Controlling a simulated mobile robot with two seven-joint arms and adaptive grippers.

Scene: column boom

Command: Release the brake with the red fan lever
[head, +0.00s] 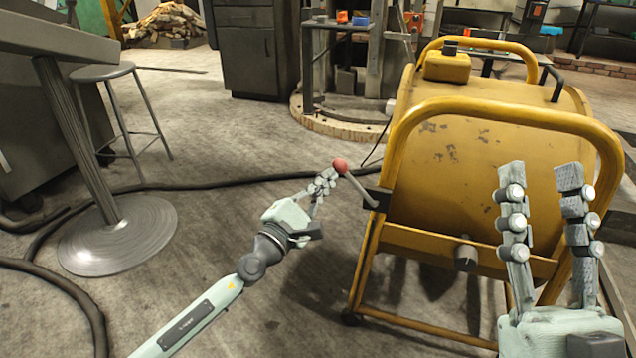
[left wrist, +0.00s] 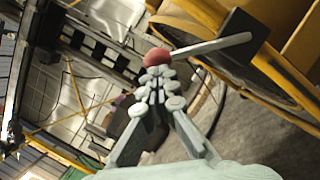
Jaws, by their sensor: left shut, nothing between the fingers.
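The red-knobbed lever (head: 361,187) sticks out from a dark bracket on the left side of the yellow fan (head: 470,165). Its red ball knob (head: 340,165) points up and left. My left gripper (head: 331,174) is shut and empty, its fingertips right by the knob. In the left wrist view, the knob (left wrist: 157,58) shows just beyond the closed fingertips (left wrist: 156,72), with the lever's rod (left wrist: 210,45) running right to the bracket. I cannot tell whether the fingertips touch it. My right gripper (head: 541,180) is open and empty in front of the fan's right side.
A stool (head: 103,72) and a table with a round metal foot (head: 118,235) stand at the left. A black hose (head: 230,182) crosses the floor behind my left gripper. The floor left of the fan is otherwise mostly clear.

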